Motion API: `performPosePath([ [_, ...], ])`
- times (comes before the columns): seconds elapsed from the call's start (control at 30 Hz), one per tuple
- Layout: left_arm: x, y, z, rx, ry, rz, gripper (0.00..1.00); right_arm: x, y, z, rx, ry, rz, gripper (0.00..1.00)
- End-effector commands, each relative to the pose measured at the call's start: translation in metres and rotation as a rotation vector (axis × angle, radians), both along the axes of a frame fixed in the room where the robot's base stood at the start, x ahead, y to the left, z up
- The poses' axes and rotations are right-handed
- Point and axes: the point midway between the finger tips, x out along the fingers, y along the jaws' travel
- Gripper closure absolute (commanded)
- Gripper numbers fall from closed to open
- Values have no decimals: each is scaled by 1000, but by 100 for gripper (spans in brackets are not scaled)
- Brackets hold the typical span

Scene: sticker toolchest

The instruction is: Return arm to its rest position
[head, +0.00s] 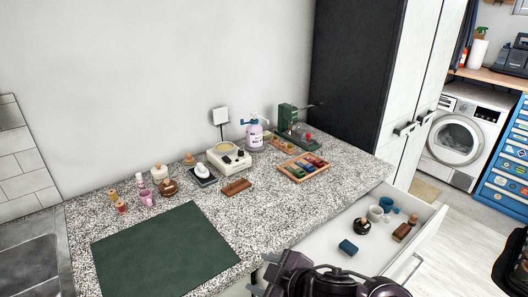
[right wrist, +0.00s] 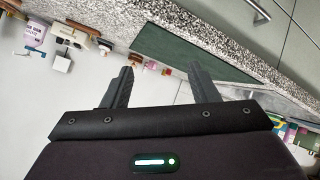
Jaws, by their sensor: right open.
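My right arm (head: 335,284) shows as dark links at the bottom edge of the head view, in front of the counter and beside the open drawer (head: 318,243). In the right wrist view my right gripper (right wrist: 163,80) has its two dark fingers apart. In the head view the gripper's fingers are hard to make out at the bottom edge. My left gripper is in neither view.
The drawer holds a blue block (head: 348,247), a dark round jar (head: 362,226), a pale mug (head: 376,213) and a brown block (head: 402,232). On the speckled counter (head: 255,205) are a green mat (head: 165,250), a wooden tray (head: 303,167) and a green press (head: 291,125).

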Motion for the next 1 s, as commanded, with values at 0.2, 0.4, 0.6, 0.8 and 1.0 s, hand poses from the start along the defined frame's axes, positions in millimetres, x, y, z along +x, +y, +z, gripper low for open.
performPosePath([
  [0.2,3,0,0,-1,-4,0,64,-16,-64,-16,57,169,-435,46],
  [0.4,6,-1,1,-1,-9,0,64,-56,-128,-50,22,389,-712,46],
  [0.6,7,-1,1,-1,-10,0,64,-105,-170,-76,-15,591,-888,46],
  [0.8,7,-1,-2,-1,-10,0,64,-144,-196,-105,-48,752,-999,46],
  [1.0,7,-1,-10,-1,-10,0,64,-130,-193,-169,-61,763,-993,46],
])
